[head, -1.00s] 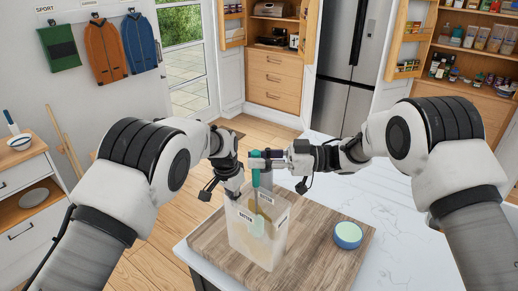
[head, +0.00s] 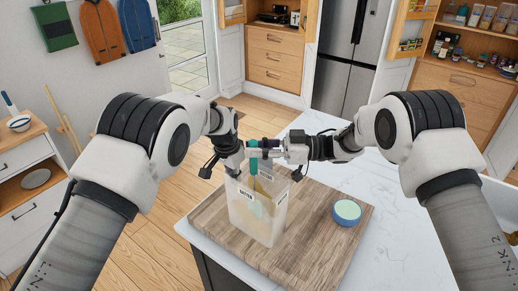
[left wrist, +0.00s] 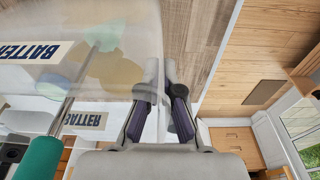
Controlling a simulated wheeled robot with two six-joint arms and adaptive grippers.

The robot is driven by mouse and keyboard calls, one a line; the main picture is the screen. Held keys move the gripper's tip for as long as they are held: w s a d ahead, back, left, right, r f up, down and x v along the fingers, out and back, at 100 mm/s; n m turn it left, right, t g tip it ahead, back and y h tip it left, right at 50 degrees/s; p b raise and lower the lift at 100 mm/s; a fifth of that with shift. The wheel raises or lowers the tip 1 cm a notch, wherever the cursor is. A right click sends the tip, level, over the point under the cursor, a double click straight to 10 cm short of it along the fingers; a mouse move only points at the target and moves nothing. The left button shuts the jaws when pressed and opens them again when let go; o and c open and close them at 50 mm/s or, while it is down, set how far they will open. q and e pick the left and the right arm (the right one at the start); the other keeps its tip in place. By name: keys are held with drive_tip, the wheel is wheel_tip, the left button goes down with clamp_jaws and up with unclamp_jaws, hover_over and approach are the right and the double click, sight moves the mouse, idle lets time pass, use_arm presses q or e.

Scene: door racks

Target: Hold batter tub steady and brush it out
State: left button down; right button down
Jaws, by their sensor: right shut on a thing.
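The translucent batter tub (head: 262,222) stands upright on a wooden board, with pale batter smears on its walls. My right gripper (head: 262,150) is shut on the teal handle of a brush (head: 253,165) above the tub's mouth. The brush hangs down into the tub, and its lower end is blurred behind the wall. The handle also shows in the left wrist view (left wrist: 38,157). My left gripper (head: 231,167) is at the tub's left rim. In the left wrist view its fingers (left wrist: 160,85) lie on either side of the tub's edge; whether they press on it cannot be told.
The wooden board (head: 305,235) lies on a white marble counter (head: 400,240). A blue bowl with pale green contents (head: 346,211) stands right of the tub. The counter's left edge is close to the tub.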

drive_tip(key=shift+w+a, duration=0.7)
drive_tip(key=shift+a, duration=0.2)
drive_tip(key=shift+w+d, duration=0.1)
